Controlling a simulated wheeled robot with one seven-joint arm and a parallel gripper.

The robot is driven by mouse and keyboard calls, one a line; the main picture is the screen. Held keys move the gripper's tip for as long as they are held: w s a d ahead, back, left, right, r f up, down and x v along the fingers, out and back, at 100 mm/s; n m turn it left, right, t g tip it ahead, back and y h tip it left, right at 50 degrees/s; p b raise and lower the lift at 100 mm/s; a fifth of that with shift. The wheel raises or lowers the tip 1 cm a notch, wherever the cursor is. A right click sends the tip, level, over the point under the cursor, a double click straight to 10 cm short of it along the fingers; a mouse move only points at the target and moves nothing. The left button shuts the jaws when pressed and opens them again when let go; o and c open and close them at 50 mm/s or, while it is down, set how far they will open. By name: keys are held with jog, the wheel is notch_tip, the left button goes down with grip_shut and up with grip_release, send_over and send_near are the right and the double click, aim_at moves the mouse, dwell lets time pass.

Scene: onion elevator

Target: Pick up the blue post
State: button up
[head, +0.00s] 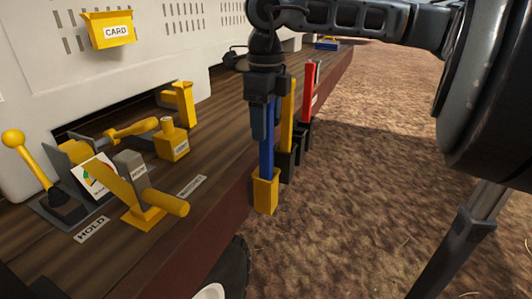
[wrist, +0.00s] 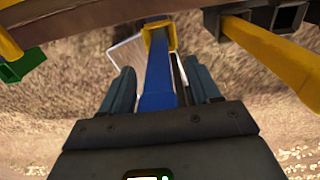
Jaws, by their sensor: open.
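The blue post (head: 266,155) stands upright in a yellow socket (head: 265,192) on the side of the wooden deck. My gripper (head: 264,130) points down over the post's upper part. In the wrist view the blue post (wrist: 157,85) lies between the two open fingers of my gripper (wrist: 160,88), with a visible gap on each side. The yellow socket (wrist: 158,33) shows at its far end. The top of the post is hidden by my gripper in the head view.
A yellow post (head: 289,105) and a red post (head: 308,90) stand in dark sockets just behind the blue one. Levers, a crank (head: 150,195) and a yellow block (head: 172,143) sit on the deck (head: 215,160) to the left. Bare ground (head: 380,180) lies to the right.

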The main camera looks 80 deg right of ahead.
jog(key=shift+c, duration=0.3)
grip_shut()
dwell(0.4)
